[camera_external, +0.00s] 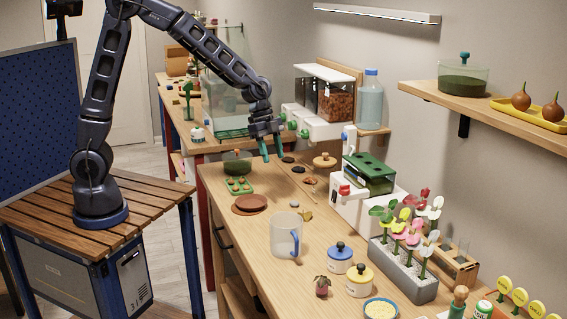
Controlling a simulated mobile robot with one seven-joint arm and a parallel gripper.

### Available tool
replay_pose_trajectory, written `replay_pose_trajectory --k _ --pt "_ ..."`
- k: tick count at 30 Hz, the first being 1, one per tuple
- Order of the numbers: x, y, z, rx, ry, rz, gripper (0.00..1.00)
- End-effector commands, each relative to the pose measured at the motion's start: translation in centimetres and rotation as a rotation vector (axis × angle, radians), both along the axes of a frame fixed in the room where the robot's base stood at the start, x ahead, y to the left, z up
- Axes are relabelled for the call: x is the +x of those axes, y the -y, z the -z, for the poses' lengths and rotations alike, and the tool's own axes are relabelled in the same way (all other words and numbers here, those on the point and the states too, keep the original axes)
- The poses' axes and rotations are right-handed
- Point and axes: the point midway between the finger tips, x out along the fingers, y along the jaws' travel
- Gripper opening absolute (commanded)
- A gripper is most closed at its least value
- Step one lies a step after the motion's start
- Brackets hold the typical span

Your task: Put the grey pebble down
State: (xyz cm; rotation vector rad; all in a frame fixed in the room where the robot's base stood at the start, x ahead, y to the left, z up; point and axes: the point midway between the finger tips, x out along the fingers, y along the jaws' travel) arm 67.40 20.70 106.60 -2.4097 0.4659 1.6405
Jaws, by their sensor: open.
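My gripper (273,156) is over the far part of the wooden table (260,262), with its teal fingers apart and nothing visible between them. A small light grey pebble (294,204) lies on the table in front of the gripper, apart from it. Two dark stones, one near the fingertips (288,159) and one a little nearer the camera (298,169), lie just right of the gripper. I cannot tell from this view whether a finger touches the closer one. A brownish stone (310,181) and a yellowish one (306,215) lie nearby.
A terracotta saucer (250,204), a green tray (240,187) and a green-filled bowl (237,166) are left of the stones. A clear mug (286,238) stands in front. A lidded pot (324,162) and a white dispenser (352,199) stand right.

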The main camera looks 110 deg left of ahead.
Motion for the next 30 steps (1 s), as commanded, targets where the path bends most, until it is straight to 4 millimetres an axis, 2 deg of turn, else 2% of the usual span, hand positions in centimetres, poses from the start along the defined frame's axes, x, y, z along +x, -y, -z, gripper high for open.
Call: replay_pose_trajectory --k 1,6,15,21,30 --pt "-0.4 1.9 -1.6 0.003 0.001 0.001 0.49" --pt "-2.5 7.4 -5.6 0.001 -0.014 -0.028 0.49" --pt "-7.9 16.0 -11.1 0.006 -0.031 -0.091 0.49" --pt "-12.6 20.7 -13.7 0.012 -0.033 -0.14 0.49" --pt "-20.2 25.7 -15.8 0.02 -0.019 -0.231 0.49"
